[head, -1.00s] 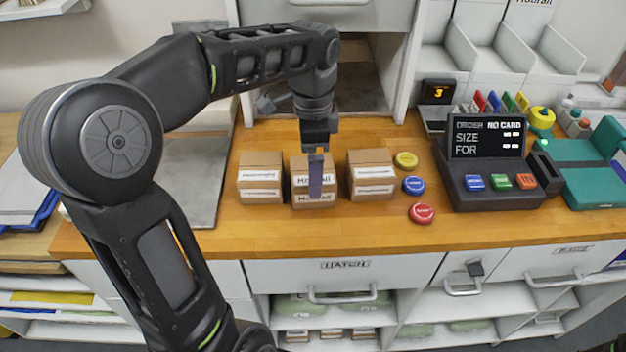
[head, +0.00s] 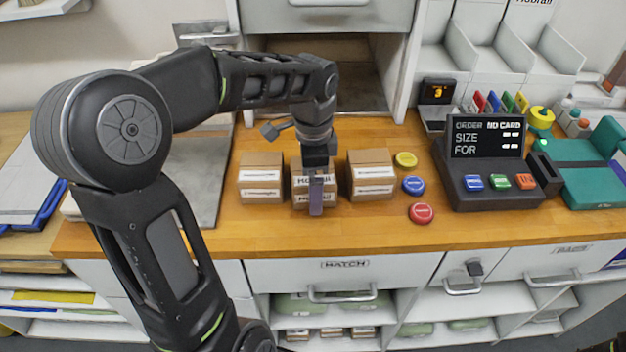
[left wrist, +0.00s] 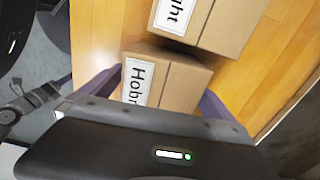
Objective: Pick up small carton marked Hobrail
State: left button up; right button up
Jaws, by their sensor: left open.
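The small carton marked Hobrail (head: 300,188) is the middle of three brown cartons in a row on the wooden counter. My left gripper (head: 316,196) is open and points down at it, its near finger in front of the carton's labelled face. In the left wrist view the Hobrail carton (left wrist: 172,82) lies between the two purple fingers, one on each side. I cannot tell whether either finger touches it. The arm hides part of the carton in the head view. My right gripper is not in view.
A carton stands close on the left (head: 261,178) and another on the right (head: 370,175). Yellow, blue and red buttons (head: 413,185) and a dark order terminal (head: 490,165) are further right. The counter front (head: 330,230) is clear.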

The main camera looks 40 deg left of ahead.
pick_arm(q)
jog(key=shift+c, duration=0.4)
jog(key=c, duration=1.5)
jog(key=shift+o, duration=0.2)
notch_tip(320, 180, up, 10)
jog(key=shift+r, duration=0.1)
